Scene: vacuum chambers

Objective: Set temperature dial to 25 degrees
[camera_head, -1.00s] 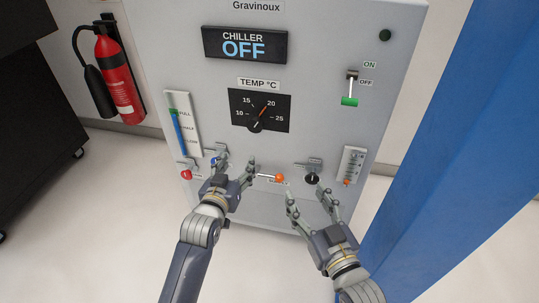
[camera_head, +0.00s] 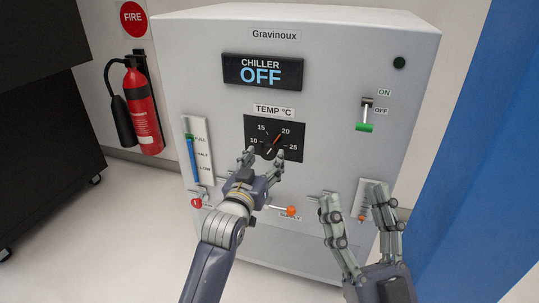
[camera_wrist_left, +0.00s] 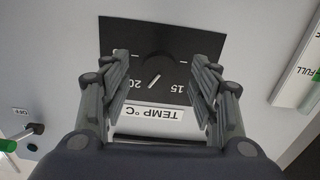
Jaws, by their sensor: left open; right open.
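The black temperature dial plate (camera_head: 252,122) is on the front of the chiller, below the TEMP °C label. Its orange pointer (camera_head: 278,139) points up and right, near 20. My left gripper (camera_head: 265,155) is open in front of the lower part of the dial, with one finger on each side of the knob. In the left wrist view the dial plate (camera_wrist_left: 160,35) appears upside down, and the dark round knob (camera_wrist_left: 158,64) lies between the open fingers (camera_wrist_left: 160,70). I cannot tell whether they touch it. My right gripper (camera_head: 355,200) is open and empty at the lower right.
The chiller display (camera_head: 262,73) reads OFF. An on/off switch (camera_head: 365,115) is at the right and a level gauge (camera_head: 198,150) at the left. An orange-tipped valve handle (camera_head: 291,211) sits below the dial. A fire extinguisher (camera_head: 142,105) hangs at the left.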

